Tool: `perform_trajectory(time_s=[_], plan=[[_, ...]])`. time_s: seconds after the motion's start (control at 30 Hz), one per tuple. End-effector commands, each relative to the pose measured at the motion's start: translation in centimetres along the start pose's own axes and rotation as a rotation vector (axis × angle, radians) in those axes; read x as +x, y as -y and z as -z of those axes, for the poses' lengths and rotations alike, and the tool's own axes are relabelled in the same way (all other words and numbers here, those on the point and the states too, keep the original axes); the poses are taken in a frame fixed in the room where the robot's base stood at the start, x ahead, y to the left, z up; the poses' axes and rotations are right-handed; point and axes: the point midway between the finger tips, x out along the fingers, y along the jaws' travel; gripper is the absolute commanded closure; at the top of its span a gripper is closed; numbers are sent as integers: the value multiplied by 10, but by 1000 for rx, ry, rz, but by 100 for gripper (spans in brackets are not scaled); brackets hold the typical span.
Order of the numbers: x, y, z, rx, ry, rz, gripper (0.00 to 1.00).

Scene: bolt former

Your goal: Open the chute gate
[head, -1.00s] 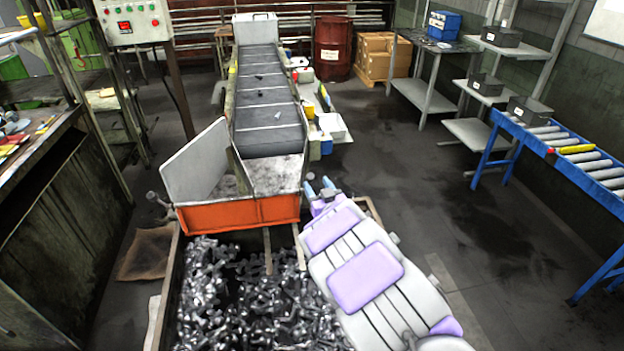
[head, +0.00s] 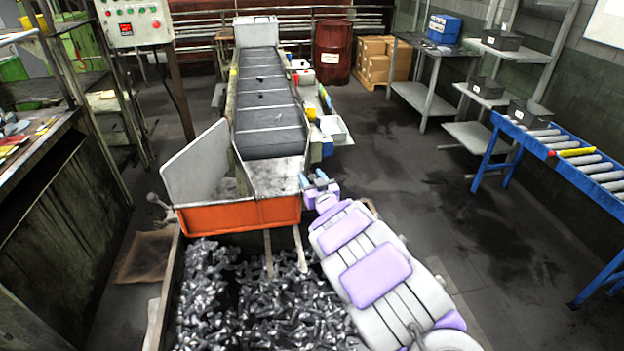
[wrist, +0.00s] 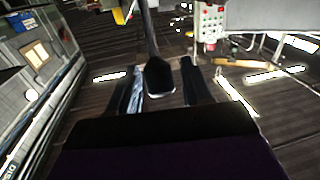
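The chute (head: 275,172) ends in an orange front panel (head: 240,216), which looks like the gate and stands upright across its mouth. A round-ended grey lever (head: 154,200) sticks out at its left end. My gripper (head: 314,180) is beside the right end of the chute mouth. In the wrist view my gripper (wrist: 163,88) has its two dark fingers apart. A dark handle-like block (wrist: 160,74) on a bar shows between them, with narrow gaps on both sides. I cannot tell how deep it sits between the fingers. In the head view this part is hidden or too small.
A bin of metal bolts (head: 260,300) lies below the chute. A conveyor (head: 272,100) rises behind it. A control box (head: 134,22) stands at the upper left and also shows in the wrist view (wrist: 210,22). Open floor lies to the right, before a blue roller table (head: 575,160).

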Motion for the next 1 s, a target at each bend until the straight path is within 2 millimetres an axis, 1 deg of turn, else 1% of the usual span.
perform_trajectory(time_s=[0.03, 0.07, 0.5, 0.83, 1.0], plan=[[0, 0, 0, 0, 0, 0, 56], [0, 0, 0, 0, 0, 0, 59], [0, 0, 0, 0, 0, 1, 100], [0, 1, 0, 0, 2, 1, 100], [6, 10, 4, 4, 18, 6, 100]])
